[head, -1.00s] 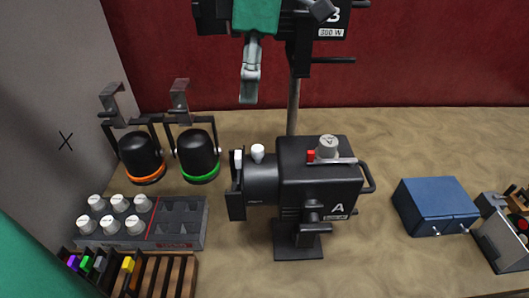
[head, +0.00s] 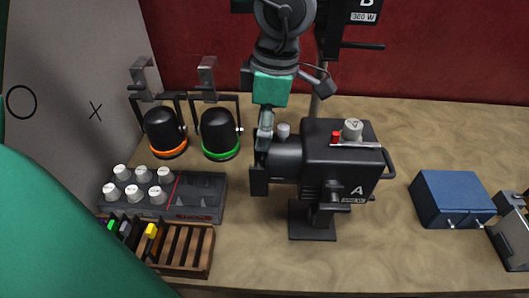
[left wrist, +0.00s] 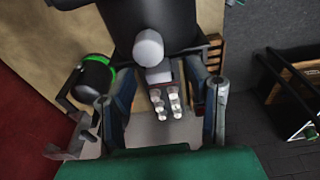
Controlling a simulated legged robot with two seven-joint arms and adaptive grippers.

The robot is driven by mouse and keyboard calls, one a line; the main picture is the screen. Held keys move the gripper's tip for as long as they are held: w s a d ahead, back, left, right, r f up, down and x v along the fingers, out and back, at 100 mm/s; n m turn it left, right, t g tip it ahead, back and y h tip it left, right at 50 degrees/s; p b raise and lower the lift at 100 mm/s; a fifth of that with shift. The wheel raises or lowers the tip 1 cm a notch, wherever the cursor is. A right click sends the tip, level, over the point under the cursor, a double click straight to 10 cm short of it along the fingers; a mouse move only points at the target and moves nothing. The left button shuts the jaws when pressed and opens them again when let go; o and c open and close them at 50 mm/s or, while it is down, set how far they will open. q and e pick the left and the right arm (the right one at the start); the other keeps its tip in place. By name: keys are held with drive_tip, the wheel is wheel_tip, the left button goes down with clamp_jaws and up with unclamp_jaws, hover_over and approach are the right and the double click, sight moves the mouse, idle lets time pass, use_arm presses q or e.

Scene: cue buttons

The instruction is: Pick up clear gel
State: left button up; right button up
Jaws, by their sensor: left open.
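The clear gel appears to be the piece with a pale tab (left wrist: 158,76) in the front holder (head: 259,181) of black lamp A (head: 338,151). In the head view my left gripper (head: 264,140) points down at this holder and hides the tab. In the left wrist view the gripper (left wrist: 160,78) is open, with one finger on each side of the tab. I cannot tell whether a finger touches it. My right gripper is not in view.
A white knob (head: 283,130) stands close beside the gripper on the lamp. Two black hanging lamps (head: 166,130) (head: 219,132), a knob panel (head: 200,196) and a wooden gel rack (head: 180,262) stand left. A blue box (head: 447,199) is right. Bare table lies between lamp A and the box.

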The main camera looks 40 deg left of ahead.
use_arm(q)
drive_tip(key=shift+w+a+f, duration=0.2)
drive_tip(key=shift+f, duration=0.2)
drive_tip(key=shift+s, duration=0.1)
drive_tip(key=c, duration=1)
drive_tip(key=shift+d+r, duration=0.1)
drive_tip(key=shift+d, duration=0.05)
wheel_tip(320, 180, up, 18)
